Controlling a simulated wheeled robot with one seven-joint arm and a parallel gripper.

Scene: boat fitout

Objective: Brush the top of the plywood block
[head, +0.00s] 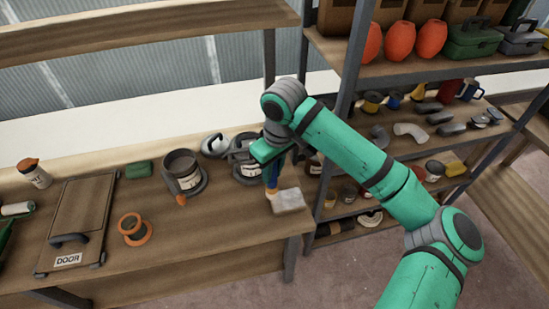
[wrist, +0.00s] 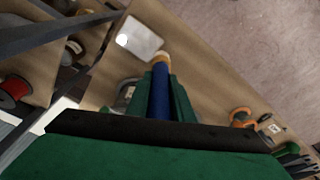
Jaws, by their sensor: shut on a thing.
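The plywood block (head: 288,200) is a pale grey-white slab lying flat near the right end of the workbench. It also shows at the top of the wrist view (wrist: 140,36). My gripper (head: 270,172) is shut on the blue handle of a brush (wrist: 160,95), which points down. The brush's pale tan tip is at the block's left edge in the head view and by its lower right corner in the wrist view. I cannot tell whether the tip touches the block. The arm and gripper hide part of the brush in the head view.
Behind my gripper stands a grey can (head: 246,168) with a kettle-like pot (head: 215,145) beside it. Loaded shelves (head: 440,65) stand right.

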